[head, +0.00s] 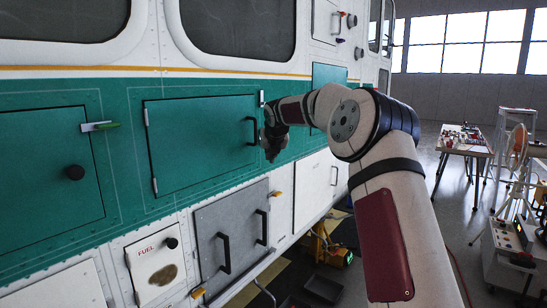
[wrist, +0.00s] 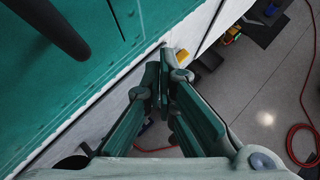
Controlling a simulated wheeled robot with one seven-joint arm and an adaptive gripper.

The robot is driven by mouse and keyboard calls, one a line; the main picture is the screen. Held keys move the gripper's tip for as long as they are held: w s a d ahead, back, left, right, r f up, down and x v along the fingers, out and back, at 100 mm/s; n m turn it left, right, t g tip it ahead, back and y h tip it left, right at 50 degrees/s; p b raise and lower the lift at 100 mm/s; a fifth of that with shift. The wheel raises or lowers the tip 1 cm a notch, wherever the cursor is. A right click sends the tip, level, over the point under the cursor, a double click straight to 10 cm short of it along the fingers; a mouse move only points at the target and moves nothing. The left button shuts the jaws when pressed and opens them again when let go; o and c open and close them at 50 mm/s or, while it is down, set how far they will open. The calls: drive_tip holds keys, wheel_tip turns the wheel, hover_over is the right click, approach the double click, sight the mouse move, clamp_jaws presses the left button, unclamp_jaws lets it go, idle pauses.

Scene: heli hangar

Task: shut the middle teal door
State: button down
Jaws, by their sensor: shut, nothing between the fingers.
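The middle teal door (head: 200,145) is in the teal band of the helicopter's side in the head view. Its hinges are on the left edge and a dark bar handle (head: 252,131) is near its right edge. It looks flush or nearly flush; I cannot tell whether a small gap remains. A pale upright latch (head: 262,98) is by its top right corner. My gripper (head: 270,150) is just right of the handle, its fingers shut and empty. In the wrist view my gripper (wrist: 164,65) points along the teal panel, with the dark handle (wrist: 52,28) at upper left.
Below are a fuel panel (head: 157,265) and a grey door (head: 232,235) with two handles. A cluttered table (head: 465,147) stands at right. A red hose (wrist: 292,145) lies on the floor.

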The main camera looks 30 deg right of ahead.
drive_tip(key=s+d+r, duration=0.3)
drive_tip(key=s+r, duration=0.3)
drive_tip(key=r, duration=0.1)
drive_tip(key=s+a+m+g, duration=0.2)
drive_tip(key=s+a+m, duration=1)
drive_tip(key=s+a, duration=0.6)
drive_tip(key=s+a+f+m+y, duration=0.1)
drive_tip(key=s+a+f+m, duration=0.2)
drive_tip(key=s+m, duration=0.3)
drive_tip(key=s+a+f+m+y, duration=0.1)
drive_tip(key=s+a+f+m, duration=0.2)
drive_tip(key=s+m, duration=0.4)
drive_tip(key=s+a+f+m+g+y, duration=0.1)
drive_tip(key=s+a+f+m, duration=0.3)
drive_tip(key=s, duration=1.1)
drive_tip(key=m, duration=0.3)
drive_tip(key=shift+s+f, duration=0.15)
